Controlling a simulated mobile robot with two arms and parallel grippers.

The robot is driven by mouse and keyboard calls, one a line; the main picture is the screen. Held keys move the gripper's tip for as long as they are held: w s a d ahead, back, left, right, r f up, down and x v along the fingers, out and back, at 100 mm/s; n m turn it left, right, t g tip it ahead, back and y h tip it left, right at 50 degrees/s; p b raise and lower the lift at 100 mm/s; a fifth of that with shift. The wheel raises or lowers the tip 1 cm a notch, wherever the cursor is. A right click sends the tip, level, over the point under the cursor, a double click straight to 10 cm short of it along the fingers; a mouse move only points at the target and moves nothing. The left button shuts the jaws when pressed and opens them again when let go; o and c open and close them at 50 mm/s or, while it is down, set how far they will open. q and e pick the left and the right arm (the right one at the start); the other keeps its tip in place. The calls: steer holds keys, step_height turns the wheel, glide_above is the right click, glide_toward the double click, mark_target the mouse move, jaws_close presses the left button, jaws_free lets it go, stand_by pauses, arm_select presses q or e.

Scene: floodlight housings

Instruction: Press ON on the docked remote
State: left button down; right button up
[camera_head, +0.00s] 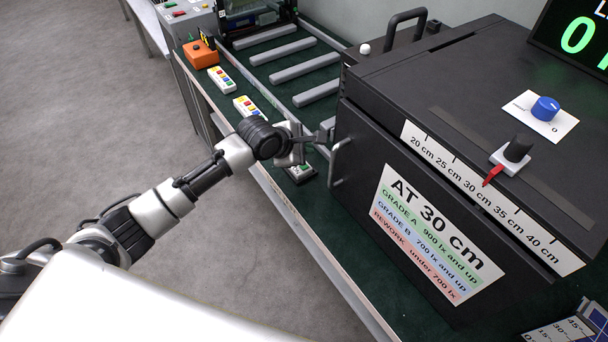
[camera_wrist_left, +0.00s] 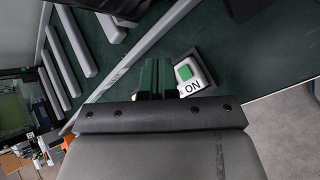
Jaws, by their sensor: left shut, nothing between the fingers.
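The docked remote (camera_head: 301,173) is a small pale unit in a dark dock at the bench's front edge, partly hidden by my left gripper in the head view. In the left wrist view the remote (camera_wrist_left: 190,76) shows a green button above the label ON. My left gripper (camera_head: 322,136) is shut and empty, above the bench beside the black box's handle. In the left wrist view its shut fingers (camera_wrist_left: 158,78) appear just left of the remote and hide nothing of the green button. I cannot tell its height above the remote. My right gripper is not in view.
A large black box (camera_head: 365,135) with a metal handle (camera_head: 338,163) stands close right of the gripper. Two remotes with coloured buttons (camera_head: 222,79) (camera_head: 249,107) and an orange box (camera_head: 201,54) lie along the bench's left edge. Grey bars (camera_head: 290,52) lie behind.

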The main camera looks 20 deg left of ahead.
mark_target(305, 168)
arm_select(q)
steer(key=shift+f, duration=1.45)
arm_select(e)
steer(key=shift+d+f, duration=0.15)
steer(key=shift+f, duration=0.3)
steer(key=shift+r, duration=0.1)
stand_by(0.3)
arm_select(q)
steer(key=shift+f+p, duration=0.3)
steer(key=shift+p, duration=0.15)
steer(key=shift+f, duration=0.1)
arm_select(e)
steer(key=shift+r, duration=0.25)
